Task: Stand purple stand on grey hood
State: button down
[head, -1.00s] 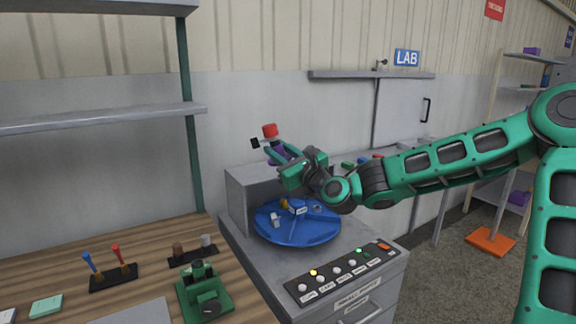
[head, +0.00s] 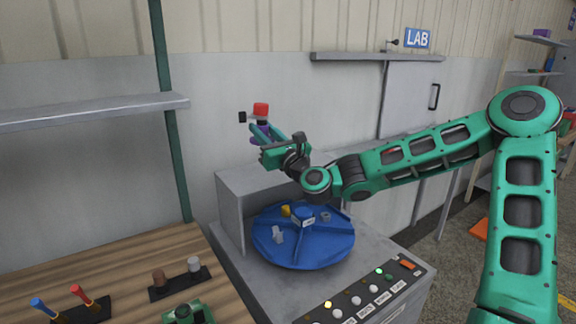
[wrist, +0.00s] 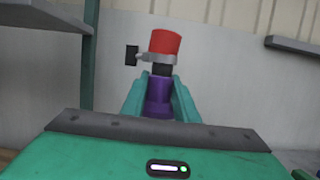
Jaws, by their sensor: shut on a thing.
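My gripper (head: 265,139) is shut on the purple stand (head: 264,127), holding it raised, roughly upright. In the wrist view the purple body (wrist: 159,90) sits between both green fingers (wrist: 160,104). Above it are a dark neck, a grey ring with a black piece at the left, and a red top (wrist: 165,43). The red top also shows in the head view (head: 261,109). The grey hood (head: 229,205) is a box-like cover at the back of the cabinet, below my gripper. The stand appears above it, apart. My gripper and wrist hide part of the hood's top.
A blue turntable (head: 292,255) with small pieces stands in front of and partly under the hood. A button panel (head: 365,297) is on the cabinet's front. A wooden bench (head: 110,272) with tool holders is at the left. A grey wall shelf (head: 90,112) hangs above it.

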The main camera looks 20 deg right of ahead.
jog(key=d+f, duration=0.2)
jog(key=d, duration=0.2)
jog(key=w+d+f, duration=0.1)
jog(key=d+f, duration=0.1)
jog(key=d, duration=0.2)
jog(key=w+d+f, duration=0.1)
jog(key=d+f, duration=0.1)
jog(key=d, duration=0.2)
jog(key=shift+w+d+f, duration=0.1)
jog(key=shift+f, duration=2.25)
jog(key=c, duration=1.7)
grip_release()
jog(key=shift+f, duration=0.1)
jog(key=o, duration=0.3)
jog(key=v, duration=1.2)
